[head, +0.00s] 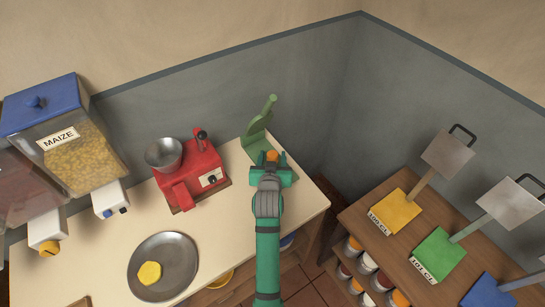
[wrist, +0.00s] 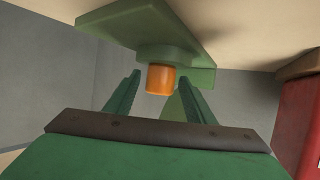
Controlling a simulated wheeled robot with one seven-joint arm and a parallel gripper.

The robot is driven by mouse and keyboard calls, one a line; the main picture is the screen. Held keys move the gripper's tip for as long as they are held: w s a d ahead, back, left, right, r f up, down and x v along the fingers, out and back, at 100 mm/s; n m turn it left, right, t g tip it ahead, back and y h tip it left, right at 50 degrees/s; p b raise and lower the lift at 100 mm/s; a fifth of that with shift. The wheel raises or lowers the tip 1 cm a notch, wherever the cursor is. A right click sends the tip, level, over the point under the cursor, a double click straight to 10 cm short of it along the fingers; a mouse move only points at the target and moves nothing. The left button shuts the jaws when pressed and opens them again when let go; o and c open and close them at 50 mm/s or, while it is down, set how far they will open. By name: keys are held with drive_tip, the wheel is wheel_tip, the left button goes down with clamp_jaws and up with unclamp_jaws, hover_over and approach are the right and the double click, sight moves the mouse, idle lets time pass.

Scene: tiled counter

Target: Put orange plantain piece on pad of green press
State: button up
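The orange plantain piece (head: 272,155) is a short cylinder. In the wrist view, which looks upside down, the piece (wrist: 160,80) stands upright against the round pad of the green press (wrist: 110,20) and appears to touch it. The press (head: 256,138) is at the counter's back right, with its lever raised. My gripper (head: 270,162) is over the press's front. In the wrist view my gripper (wrist: 160,78) is open, one finger on each side of the piece, with a visible gap on both sides. The press base is partly hidden in the head view.
A red machine (head: 190,174) with a metal bowl stands left of the press. A metal plate (head: 163,265) with a yellow piece (head: 149,273) lies front left. A maize dispenser (head: 65,140) is at left.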

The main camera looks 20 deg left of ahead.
drive_tip(key=shift+r, duration=0.2)
drive_tip(key=v, duration=1.2)
drive_tip(key=shift+m+h, duration=0.3)
drive_tip(key=shift+m, duration=0.2)
drive_tip(key=s+d+f, duration=0.1)
drive_tip(key=s, duration=0.1)
drive_tip(key=s+d+f, duration=0.3)
drive_tip(key=s+f, duration=0.1)
drive_tip(key=shift+s+d+f, duration=0.25)
drive_tip(key=shift+s+d, duration=0.05)
drive_tip(key=shift+s, duration=0.05)
drive_tip(key=s+d+h, duration=0.1)
drive_tip(key=s+d, duration=0.3)
drive_tip(key=s, duration=0.5)
drive_tip(key=s+d+r+m+t+h, duration=0.1)
drive_tip(key=s+d, duration=0.3)
drive_tip(key=s, duration=0.5)
drive_tip(key=s+d+m+t+h, duration=0.1)
drive_tip(key=s+d, duration=0.3)
drive_tip(key=s, duration=0.5)
drive_tip(key=shift+s+r, duration=0.2)
drive_tip(key=shift+s, duration=0.15)
